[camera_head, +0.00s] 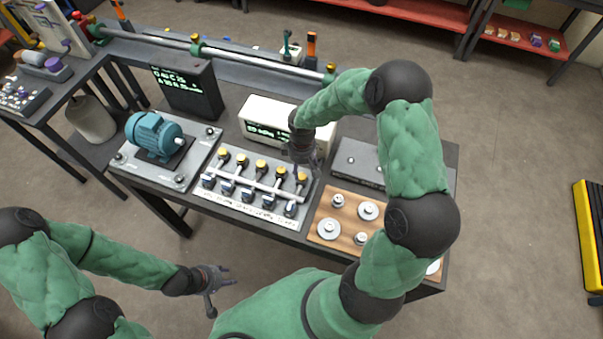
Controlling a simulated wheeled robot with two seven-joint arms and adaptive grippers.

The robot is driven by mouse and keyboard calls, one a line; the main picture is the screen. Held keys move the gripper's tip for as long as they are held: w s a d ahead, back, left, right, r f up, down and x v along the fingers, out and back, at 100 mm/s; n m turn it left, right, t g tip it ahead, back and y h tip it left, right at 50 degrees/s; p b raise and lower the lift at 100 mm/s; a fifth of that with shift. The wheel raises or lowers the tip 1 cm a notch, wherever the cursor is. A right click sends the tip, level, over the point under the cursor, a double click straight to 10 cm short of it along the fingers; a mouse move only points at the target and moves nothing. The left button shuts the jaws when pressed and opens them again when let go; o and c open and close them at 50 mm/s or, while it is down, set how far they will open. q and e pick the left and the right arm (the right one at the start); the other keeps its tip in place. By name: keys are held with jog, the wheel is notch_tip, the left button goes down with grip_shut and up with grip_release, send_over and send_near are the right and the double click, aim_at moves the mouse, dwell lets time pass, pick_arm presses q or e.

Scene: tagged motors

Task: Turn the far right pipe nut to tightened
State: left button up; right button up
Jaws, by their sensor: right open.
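A white panel (236,211) on the workbench carries a row of several pipe fittings with yellow nuts and dark blue-grey parts at the front. The far right pipe nut (301,178) is yellow and sits at the right end of the row. My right gripper (307,168) hangs from above over this right end, very close to the nut; whether they touch cannot be told. The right gripper is open. My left gripper (219,290) is held in front of the bench, away from the panel, with its fingers apart and nothing between them.
A blue motor (153,135) stands on a plate to the left. A wooden board (322,207) with round metal parts lies at right, partly behind my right arm.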

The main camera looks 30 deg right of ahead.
aim_at(302, 176)
jog(key=shift+f, duration=2.35)
jog(key=shift+b, duration=0.3)
grip_shut()
